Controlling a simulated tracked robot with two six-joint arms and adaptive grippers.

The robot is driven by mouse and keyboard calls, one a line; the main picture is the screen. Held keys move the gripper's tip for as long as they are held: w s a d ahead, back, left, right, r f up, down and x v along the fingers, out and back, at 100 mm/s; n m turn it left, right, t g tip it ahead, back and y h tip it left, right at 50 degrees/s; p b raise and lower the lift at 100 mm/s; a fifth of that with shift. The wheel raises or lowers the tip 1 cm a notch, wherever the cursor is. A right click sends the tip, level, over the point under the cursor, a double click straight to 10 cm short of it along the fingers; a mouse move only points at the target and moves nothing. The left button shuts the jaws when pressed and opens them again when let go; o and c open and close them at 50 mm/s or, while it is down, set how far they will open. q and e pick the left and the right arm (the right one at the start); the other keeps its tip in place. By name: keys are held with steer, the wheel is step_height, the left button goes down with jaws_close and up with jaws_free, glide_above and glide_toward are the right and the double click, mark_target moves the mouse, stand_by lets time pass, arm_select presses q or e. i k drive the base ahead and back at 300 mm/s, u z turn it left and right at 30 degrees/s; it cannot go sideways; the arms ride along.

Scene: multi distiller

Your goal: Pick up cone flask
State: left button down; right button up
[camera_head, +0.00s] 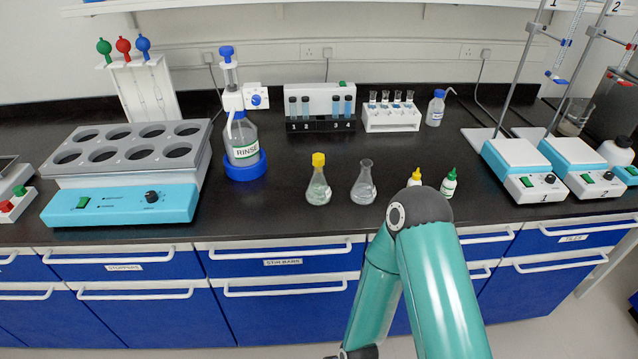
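Two cone flasks stand upright near the bench's front edge. One clear cone flask (318,190) has a yellow stopper on top. The other clear cone flask (364,188) to its right has an open neck and no stopper. A teal arm of mine rises from the bottom right. Its bend is in front of the bench edge, to the right of the open flask, and it does not touch either flask. The lower end of this arm is cut off at the bottom edge, so its gripper does not show. My other arm is out of view.
Two small dropper bottles, yellow-capped (414,178) and green-capped (449,183), stand behind my arm's bend. A RINSE bottle (243,140) on a blue base is left of the flasks. A multi-position heater (125,205) is further left; two hotplates (517,160) (575,160) are right.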

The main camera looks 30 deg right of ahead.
mark_target(318, 193)
steer(key=u, duration=0.75)
steer(key=k, duration=1.05)
steer(key=z, duration=0.55)
steer(key=i, duration=1.25)
steer(key=u, duration=0.1)
